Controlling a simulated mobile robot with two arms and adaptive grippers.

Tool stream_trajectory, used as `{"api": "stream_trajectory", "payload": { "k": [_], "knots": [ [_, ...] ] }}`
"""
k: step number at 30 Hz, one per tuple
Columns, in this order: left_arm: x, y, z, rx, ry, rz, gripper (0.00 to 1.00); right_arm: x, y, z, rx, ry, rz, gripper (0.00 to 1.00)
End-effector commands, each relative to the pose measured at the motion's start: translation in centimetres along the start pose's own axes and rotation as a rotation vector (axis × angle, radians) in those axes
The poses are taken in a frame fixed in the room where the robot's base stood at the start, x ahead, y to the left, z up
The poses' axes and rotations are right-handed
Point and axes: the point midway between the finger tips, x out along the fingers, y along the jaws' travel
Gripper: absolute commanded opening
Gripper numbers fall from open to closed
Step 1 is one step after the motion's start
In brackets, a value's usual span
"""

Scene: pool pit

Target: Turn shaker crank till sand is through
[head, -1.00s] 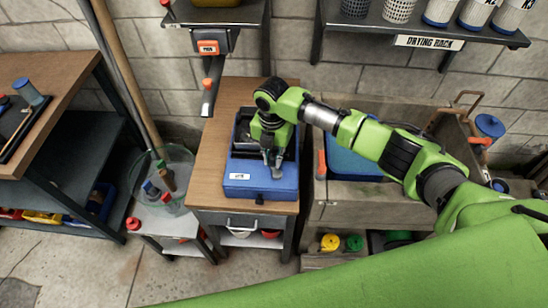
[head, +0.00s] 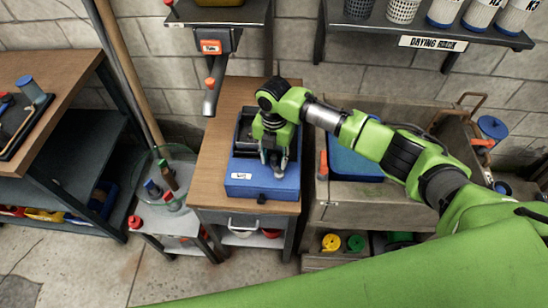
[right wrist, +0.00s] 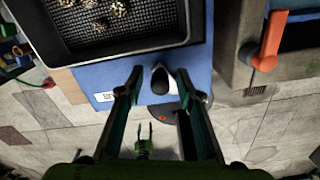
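The shaker is a blue box (head: 262,187) with a white label, on a wooden-topped cabinet. The blue box also shows in the right wrist view (right wrist: 200,62). A black mesh tray (right wrist: 128,43) sits on it and holds several rough pale-brown lumps; no loose sand is clear on the visible mesh. A dark rounded knob (right wrist: 160,82), seemingly the crank's, stands at the box's front. My right gripper (head: 275,168) is over the box's front part. In the right wrist view its fingers (right wrist: 160,78) are apart on either side of the knob, with gaps visible.
A stone trough (head: 345,212) with a blue bin (head: 352,160) and an orange handle (right wrist: 268,42) stands close on the right. A wall-mounted chute (head: 214,88) hangs behind left. Bare wooden top (head: 213,165) lies left of the shaker.

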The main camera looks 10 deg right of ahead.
Motion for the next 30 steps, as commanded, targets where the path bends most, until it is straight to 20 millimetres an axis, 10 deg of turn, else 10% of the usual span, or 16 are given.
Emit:
{"api": "stream_trajectory", "payload": {
  "k": [18,30],
  "knots": [
    [0.0,0.0,-0.1,0.000,0.001,0.000,0.40,-10.5,0.1,0.1,-0.001,-0.002,0.003,0.33],
    [0.0,0.0,-0.1,0.000,0.001,0.000,0.40,-12.0,0.0,0.0,0.000,0.000,0.001,0.33]
  ]
}}
